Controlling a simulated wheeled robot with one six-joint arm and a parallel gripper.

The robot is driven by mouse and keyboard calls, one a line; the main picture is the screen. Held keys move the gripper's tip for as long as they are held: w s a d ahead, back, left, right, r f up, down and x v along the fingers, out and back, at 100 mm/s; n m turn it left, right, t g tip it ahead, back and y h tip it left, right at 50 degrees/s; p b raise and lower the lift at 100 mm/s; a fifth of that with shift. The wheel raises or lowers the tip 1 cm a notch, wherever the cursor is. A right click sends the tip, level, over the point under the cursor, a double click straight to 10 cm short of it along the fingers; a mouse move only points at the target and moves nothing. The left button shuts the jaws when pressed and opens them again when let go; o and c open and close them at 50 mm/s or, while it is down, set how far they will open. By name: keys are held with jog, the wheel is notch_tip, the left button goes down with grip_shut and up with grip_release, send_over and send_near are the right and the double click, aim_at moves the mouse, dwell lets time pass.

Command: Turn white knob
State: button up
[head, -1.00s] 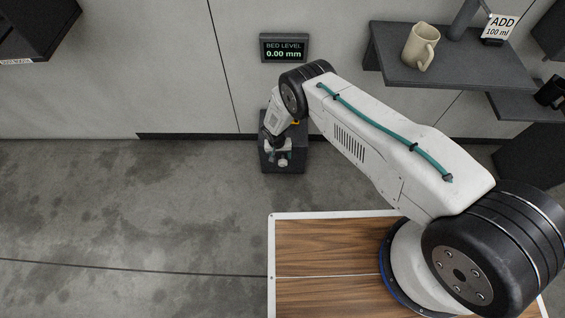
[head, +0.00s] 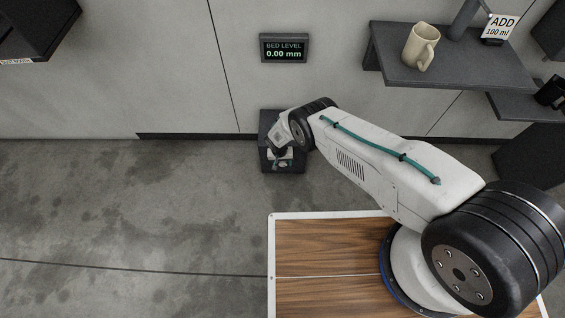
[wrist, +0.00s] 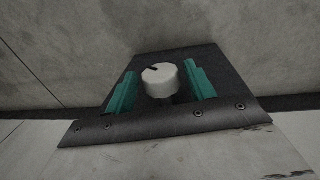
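The white knob (wrist: 160,81) is a short round cylinder with a dark mark on its top. It stands on a dark box (wrist: 190,58) in the wrist view. The same dark box (head: 267,128) stands on the floor against the wall in the head view. My gripper (wrist: 161,87) is open, with one teal finger on each side of the knob. Gaps show between the knob and both fingers, so it is not gripped. In the head view my gripper (head: 280,158) is over the box, and the knob cannot be made out clearly behind it.
A wall display (head: 284,48) above the box reads "BED LEVEL 0.00 mm". A dark shelf (head: 455,70) with a beige mug (head: 420,47) and an "ADD 100 ml" sign (head: 500,26) is at right. The floor (head: 110,210) at left is clear.

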jog(key=c, duration=0.7)
jog(key=shift+d+y, duration=0.1)
jog(key=shift+y, duration=0.4)
jog(key=shift+d+y, duration=0.15)
jog(key=shift+y, duration=0.8)
jog(key=shift+d+y, duration=0.15)
jog(key=shift+y, duration=0.8)
jog(key=shift+d+f+y, duration=0.15)
jog(key=shift+y, duration=0.9)
jog(key=shift+d+f+y, duration=0.1)
jog(key=shift+y, duration=0.95)
jog(key=shift+s, duration=0.1)
jog(key=o, duration=1)
jog(key=shift+r, duration=0.1)
